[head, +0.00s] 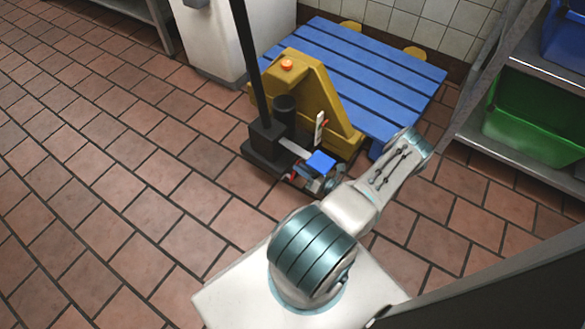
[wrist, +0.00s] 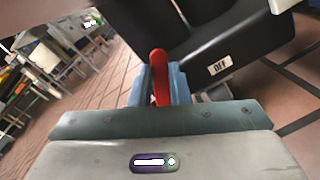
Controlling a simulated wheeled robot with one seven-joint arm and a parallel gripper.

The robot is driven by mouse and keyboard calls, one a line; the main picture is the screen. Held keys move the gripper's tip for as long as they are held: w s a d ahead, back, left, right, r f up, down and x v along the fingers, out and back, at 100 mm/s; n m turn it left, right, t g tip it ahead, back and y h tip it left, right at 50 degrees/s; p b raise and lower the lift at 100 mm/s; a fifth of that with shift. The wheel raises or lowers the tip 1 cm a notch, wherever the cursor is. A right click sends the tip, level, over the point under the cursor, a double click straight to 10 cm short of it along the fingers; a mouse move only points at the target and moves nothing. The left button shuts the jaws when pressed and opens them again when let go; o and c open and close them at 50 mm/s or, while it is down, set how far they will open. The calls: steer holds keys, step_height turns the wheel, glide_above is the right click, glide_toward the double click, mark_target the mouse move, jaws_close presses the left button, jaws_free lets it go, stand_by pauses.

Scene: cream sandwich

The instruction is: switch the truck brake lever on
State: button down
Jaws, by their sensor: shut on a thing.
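The pallet truck (head: 318,92) is yellow with a black base and an upright black handle. In the head view my gripper (head: 297,174) is low beside the truck's black front part, mostly hidden by my wrist. In the wrist view the red brake lever (wrist: 159,75) stands between the two fingers of my gripper (wrist: 160,88), which is shut on it. The lever's lower end is hidden by the gripper. A white OFF label (wrist: 220,67) is on the black housing (wrist: 225,40), to the right of the lever.
A blue slatted pallet (head: 365,65) lies behind the truck against the tiled wall. Shelves with a green bin (head: 535,120) and a blue bin (head: 568,38) stand at the right. A white cabinet (head: 222,40) is behind at the left. Brick-red floor at the left is clear.

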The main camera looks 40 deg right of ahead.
steer(key=shift+r, duration=0.1)
stand_by(0.4)
steer(key=c, duration=1.4)
jaws_free()
steer(key=shift+o, duration=0.2)
steer(key=p+v, duration=0.2)
steer(key=v, duration=1.2)
